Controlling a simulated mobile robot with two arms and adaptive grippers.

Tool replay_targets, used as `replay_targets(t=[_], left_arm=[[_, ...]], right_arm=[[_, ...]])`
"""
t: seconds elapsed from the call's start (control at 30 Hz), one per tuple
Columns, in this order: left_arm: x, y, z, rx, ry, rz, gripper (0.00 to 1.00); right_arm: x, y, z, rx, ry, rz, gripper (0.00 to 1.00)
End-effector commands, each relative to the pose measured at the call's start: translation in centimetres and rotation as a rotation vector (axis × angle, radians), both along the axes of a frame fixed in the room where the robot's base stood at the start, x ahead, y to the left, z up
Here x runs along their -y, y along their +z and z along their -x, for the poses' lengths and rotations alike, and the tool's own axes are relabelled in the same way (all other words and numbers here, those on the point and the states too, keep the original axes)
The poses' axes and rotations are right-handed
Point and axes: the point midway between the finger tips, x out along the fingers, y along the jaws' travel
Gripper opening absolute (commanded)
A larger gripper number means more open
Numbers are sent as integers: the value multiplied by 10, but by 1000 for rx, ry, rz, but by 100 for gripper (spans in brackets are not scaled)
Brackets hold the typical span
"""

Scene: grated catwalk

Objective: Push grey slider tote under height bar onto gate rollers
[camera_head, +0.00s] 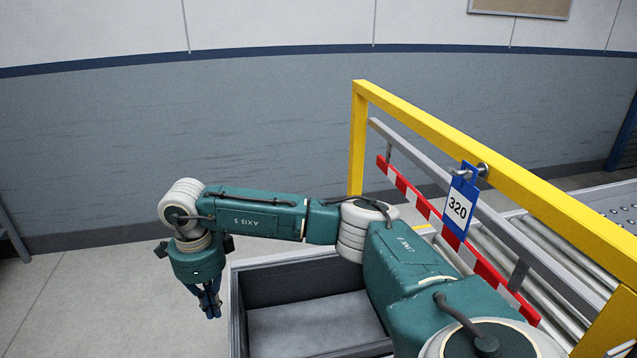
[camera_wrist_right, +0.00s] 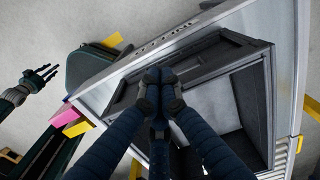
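The grey tote (camera_head: 237,315) is open-topped and looks empty; it sits on the near side of the red-and-white height bar (camera_head: 408,192). My right arm crosses over it and hides part of it. The gate rollers (camera_head: 540,252) lie beyond the bar. My right gripper (camera_head: 213,312) points down at the tote's left side in the head view. In the right wrist view its fingertips (camera_wrist_right: 160,80) are together with nothing visible between them, over the tote's rim (camera_wrist_right: 225,68); contact cannot be told. My left gripper (camera_wrist_right: 42,76) shows at that view's left edge, fingers spread and empty.
A yellow frame (camera_head: 440,125) stands over the bar, with a blue tag marked 320 (camera_head: 459,206) hanging from it. A ball-studded surface (camera_head: 612,203) lies at far right. Pink (camera_wrist_right: 66,115) and yellow pieces show left of the metal table edge.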

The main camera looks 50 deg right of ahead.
Motion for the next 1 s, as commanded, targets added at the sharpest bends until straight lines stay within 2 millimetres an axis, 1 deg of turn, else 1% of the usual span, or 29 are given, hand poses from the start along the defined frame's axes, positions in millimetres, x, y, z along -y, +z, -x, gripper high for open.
replay_targets(t=[0.03, 0.5, 0.6, 0.87, 1.0], left_arm=[[0, -6, 0, 0, -1, 0, 37], [1, -34, 0, 1, -2, 1, 37], [1, -36, 0, 1, -2, 1, 37], [1, -34, -1, 2, -1, 1, 37], [1, -34, -1, 2, -1, 1, 37]], right_arm=[[0, -8, 0, -1, 0, 0, 0], [0, -45, 0, -1, 0, 0, 0], [0, -48, 0, -1, 0, 0, 0], [0, -47, 0, -1, 0, 1, 0], [7, -47, 4, -1, -2, 1, 0]])
